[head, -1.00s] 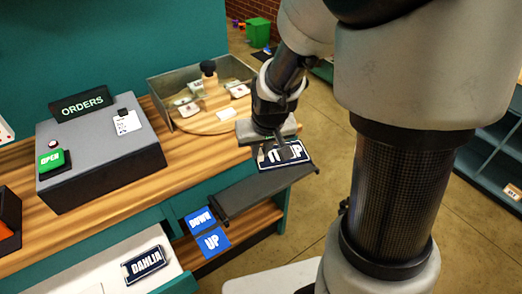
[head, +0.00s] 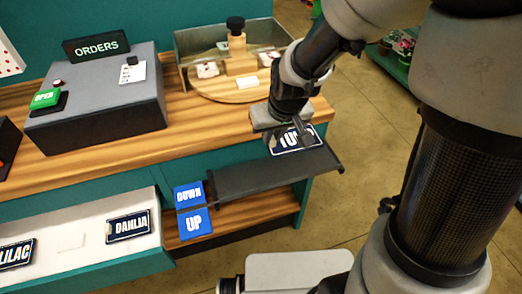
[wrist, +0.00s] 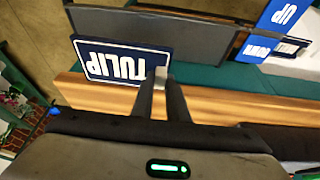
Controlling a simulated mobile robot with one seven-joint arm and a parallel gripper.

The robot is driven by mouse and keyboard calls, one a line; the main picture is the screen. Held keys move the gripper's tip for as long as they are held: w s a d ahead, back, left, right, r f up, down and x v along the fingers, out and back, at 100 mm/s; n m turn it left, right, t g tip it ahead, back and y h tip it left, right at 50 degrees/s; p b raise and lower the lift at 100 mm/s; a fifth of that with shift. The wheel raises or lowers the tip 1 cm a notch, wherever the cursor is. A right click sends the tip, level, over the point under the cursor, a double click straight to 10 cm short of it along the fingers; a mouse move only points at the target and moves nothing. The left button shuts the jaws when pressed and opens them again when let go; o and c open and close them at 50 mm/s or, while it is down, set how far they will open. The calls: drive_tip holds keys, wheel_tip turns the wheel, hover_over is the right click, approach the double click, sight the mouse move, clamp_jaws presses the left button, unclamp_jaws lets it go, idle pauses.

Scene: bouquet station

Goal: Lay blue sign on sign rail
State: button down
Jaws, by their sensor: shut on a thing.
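The blue sign, a dark navy plate with a white border and the word TULIP (wrist: 122,63), is held in my gripper (wrist: 161,78). In the head view my gripper (head: 295,128) partly covers the sign (head: 300,146). The sign rail (head: 260,179), a long dark grey ledge on the counter front, lies just beside and below the sign near its right end. In the wrist view the rail (wrist: 160,32) runs along the sign's far side. I cannot tell whether sign and rail touch.
Blue DOWN (head: 188,196) and UP (head: 195,224) plates sit at the rail's left end. An open drawer (head: 75,262) holds the DAHLIA (head: 128,226) and LILAC (head: 15,254) signs. The orders box (head: 95,103) and a glass-walled turntable (head: 230,92) stand on the counter.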

drive_tip(key=shift+n+y, duration=0.3)
drive_tip(key=shift+n, duration=0.3)
drive_tip(key=shift+s+a+f+b, duration=0.15)
drive_tip(key=shift+a+f+b, duration=0.4)
drive_tip(key=shift+f+b, duration=1.15)
drive_tip(key=shift+s+a+f+b, duration=0.1)
drive_tip(key=shift+a+f+b, duration=0.8)
drive_tip(key=shift+f, duration=1.35)
drive_tip(key=shift+s+a+f+b, duration=0.15)
drive_tip(key=shift+a+f+b, duration=0.1)
drive_tip(key=shift+f+b, duration=1.6)
drive_tip(key=shift+f, duration=0.1)
drive_tip(key=c, duration=1.7)
unclamp_jaws()
drive_tip(key=shift+o, duration=0.2)
